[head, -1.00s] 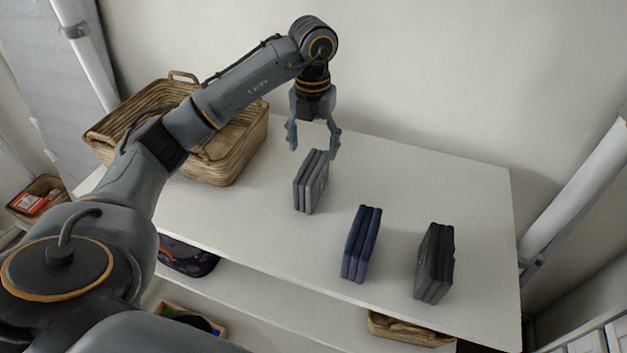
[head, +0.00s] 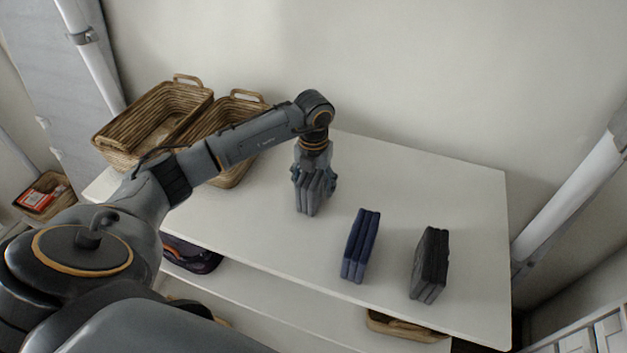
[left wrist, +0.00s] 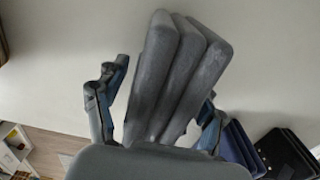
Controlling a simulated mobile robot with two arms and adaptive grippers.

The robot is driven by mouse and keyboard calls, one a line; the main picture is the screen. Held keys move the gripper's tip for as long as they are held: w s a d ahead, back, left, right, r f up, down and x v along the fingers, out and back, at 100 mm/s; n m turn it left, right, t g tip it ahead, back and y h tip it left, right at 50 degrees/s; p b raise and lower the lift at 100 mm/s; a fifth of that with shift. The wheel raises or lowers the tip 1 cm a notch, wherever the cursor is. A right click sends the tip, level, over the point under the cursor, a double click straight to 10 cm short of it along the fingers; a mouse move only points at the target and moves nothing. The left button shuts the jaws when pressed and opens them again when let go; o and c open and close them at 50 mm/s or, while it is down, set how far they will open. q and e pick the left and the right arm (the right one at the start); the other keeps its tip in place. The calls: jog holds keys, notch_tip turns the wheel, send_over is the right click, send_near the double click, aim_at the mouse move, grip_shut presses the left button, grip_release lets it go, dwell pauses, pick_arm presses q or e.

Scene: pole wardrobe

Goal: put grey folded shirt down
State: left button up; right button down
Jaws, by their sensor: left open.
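The grey folded shirt (head: 309,203) stands upright on the white shelf top (head: 400,185), to the right of the wicker baskets. My left gripper (head: 313,179) is over its upper part, with a finger on either side. In the left wrist view the shirt (left wrist: 180,75) rises as several thick grey folds between the two fingers of the gripper (left wrist: 160,95). The fingers are open, with a visible gap on the left side. Contact on the right side is hidden. My right gripper is in neither view.
A navy folded shirt (head: 361,247) and a black folded shirt (head: 430,265) stand to the right, nearer the front edge. Two wicker baskets (head: 122,128) (head: 240,172) are at the left. The shelf's back right is clear. A wall rises behind.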

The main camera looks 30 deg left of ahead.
pick_arm(q)
grip_shut()
jog(key=shift+r, duration=0.15)
